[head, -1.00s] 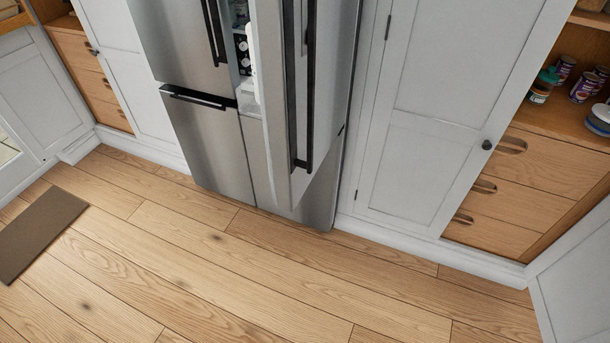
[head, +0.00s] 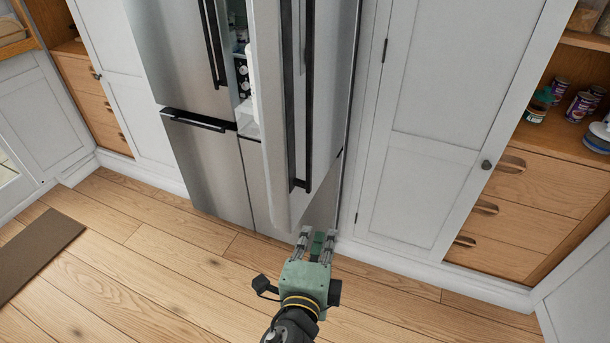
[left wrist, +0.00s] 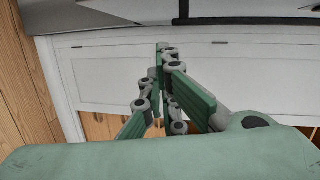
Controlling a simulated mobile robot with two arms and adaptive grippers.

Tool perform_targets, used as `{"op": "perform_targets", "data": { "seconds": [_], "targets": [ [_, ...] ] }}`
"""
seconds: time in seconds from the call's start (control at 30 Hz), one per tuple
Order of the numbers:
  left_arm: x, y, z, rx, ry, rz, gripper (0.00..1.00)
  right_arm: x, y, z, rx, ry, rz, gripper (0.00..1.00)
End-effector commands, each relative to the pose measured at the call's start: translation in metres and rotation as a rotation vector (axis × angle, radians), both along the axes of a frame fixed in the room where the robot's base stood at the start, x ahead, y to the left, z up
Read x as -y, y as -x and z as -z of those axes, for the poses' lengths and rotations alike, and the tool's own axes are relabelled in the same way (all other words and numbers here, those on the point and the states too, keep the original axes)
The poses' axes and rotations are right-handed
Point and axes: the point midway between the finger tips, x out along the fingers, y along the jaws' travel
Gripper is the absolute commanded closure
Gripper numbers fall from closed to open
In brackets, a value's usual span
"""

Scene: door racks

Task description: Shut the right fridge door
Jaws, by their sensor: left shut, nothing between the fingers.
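The right fridge door (head: 328,125) stands open in the head view, swung out towards me, with a long black vertical handle (head: 299,110) on its front. Part of the fridge inside (head: 241,75) shows through the gap on its left. My left gripper (head: 317,232) is in front of and just below the door's lower end. It is shut and empty; whether it touches the door I cannot tell. In the left wrist view my gripper's fingers (left wrist: 161,48) point up towards a grey surface along the top. My right gripper is not in view.
The left fridge door (head: 170,50) is closed, above a lower steel drawer front (head: 205,165). A white cupboard door (head: 440,95) stands to the right, beside wooden drawers (head: 500,215) and a shelf with cans. The wooden floor (head: 150,270) is clear apart from a brown mat (head: 35,250).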

Motion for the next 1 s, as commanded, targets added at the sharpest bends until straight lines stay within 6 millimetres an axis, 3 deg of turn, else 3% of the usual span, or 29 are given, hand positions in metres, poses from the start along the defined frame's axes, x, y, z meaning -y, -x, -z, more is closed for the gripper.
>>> {"op": "perform_targets", "data": {
  "seconds": [0.03, 0.1, 0.23, 0.47, 0.83, 1.0],
  "targets": [
    [0.000, 0.004, -0.031, 0.062, -0.008, -0.002, 1.00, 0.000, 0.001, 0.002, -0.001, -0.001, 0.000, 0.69],
    [-0.002, 0.010, -0.063, 0.125, -0.021, -0.013, 1.00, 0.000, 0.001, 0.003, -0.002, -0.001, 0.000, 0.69],
    [-0.006, 0.016, -0.093, 0.182, -0.032, -0.027, 1.00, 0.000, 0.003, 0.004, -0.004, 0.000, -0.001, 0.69],
    [-0.005, -0.007, -0.101, 0.193, -0.035, -0.030, 1.00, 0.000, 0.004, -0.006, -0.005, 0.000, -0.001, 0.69],
    [0.003, -0.085, -0.101, 0.190, -0.034, -0.030, 1.00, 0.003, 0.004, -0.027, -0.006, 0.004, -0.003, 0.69],
    [-0.023, -0.091, -0.099, 0.187, -0.036, -0.030, 1.00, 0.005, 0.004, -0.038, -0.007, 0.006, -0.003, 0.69]
  ]
}}
